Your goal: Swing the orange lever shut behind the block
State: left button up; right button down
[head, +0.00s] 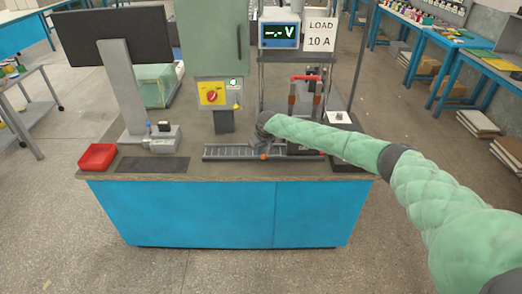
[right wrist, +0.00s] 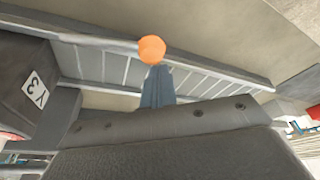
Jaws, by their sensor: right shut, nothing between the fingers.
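The orange knob of the lever (head: 263,157) shows at the front edge of the slotted rail (head: 222,153) on the bench. A dark block (head: 306,149) is at the rail's right end, partly behind my right arm. A dark block with a white label (right wrist: 24,92) shows at the left in the right wrist view. My left gripper is not in view.
The bench top (head: 150,175) also carries a red tray (head: 97,157), a monitor on a stand (head: 124,85) and a grey cabinet with a yellow switch panel (head: 211,94). A rack with a meter (head: 279,35) stands behind the rail.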

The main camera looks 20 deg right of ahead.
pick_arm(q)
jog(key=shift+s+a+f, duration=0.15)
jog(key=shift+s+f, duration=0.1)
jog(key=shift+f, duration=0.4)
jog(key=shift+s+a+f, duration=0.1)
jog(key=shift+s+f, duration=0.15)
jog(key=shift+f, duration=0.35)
pick_arm(e)
jog(key=shift+s+d+r, duration=0.1)
jog(key=shift+s+d, duration=0.1)
jog(key=shift+s, duration=0.35)
jog(key=shift+s, duration=0.1)
